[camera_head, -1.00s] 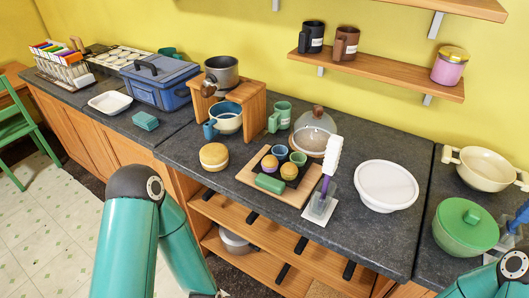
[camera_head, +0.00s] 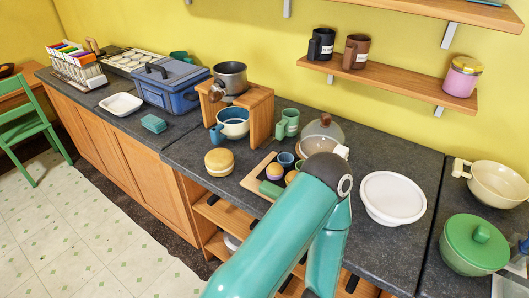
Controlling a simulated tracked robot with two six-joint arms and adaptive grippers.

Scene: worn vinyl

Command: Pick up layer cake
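The layer cake (camera_head: 219,161) is a small round cake with a pale cream top and a golden-brown side. It sits upright on the dark worktop, left of the wooden board, with bare worktop around it. One of my teal arms reaches up from the bottom of the view, right of the cake, and its elbow covers part of the board. I cannot tell for certain which arm it is. Neither gripper shows, and nothing touches the cake.
Behind the cake, a blue-and-white cup (camera_head: 233,122) stands before a wooden stand (camera_head: 261,113). A green mug (camera_head: 287,124), glass dome (camera_head: 319,137) and wooden board (camera_head: 252,182) lie to its right. A white round dish (camera_head: 392,197) and green pot (camera_head: 474,244) are further right.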

